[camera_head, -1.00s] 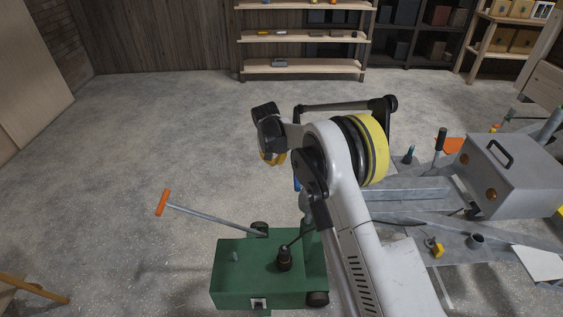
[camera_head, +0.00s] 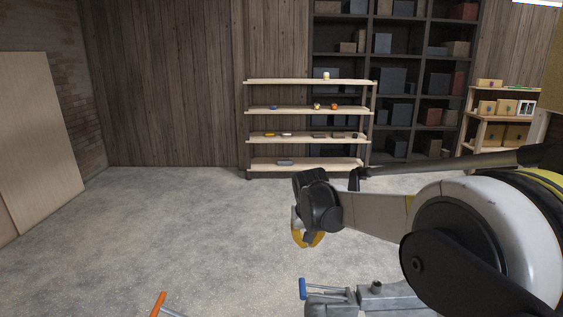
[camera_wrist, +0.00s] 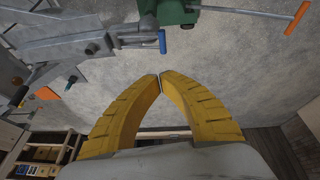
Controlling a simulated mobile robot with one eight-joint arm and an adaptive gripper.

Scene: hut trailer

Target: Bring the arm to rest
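My gripper (camera_head: 308,240) has yellow fingers and hangs at the end of my arm, over the floor in the head view. In the wrist view the two yellow fingers of my gripper (camera_wrist: 160,78) curve in and their tips meet, with nothing between them. My arm is folded across the right of the head view, its large rounded joint close to the camera. The gripper touches nothing that I can see.
Grey metal trailer parts (camera_wrist: 75,45) with a blue handle (camera_wrist: 162,41) lie below. A green wheeled box (camera_wrist: 175,12) has an orange-ended handle (camera_wrist: 296,18). A wooden shelf (camera_head: 305,111) stands at the back wall. The floor (camera_head: 180,230) at left is clear.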

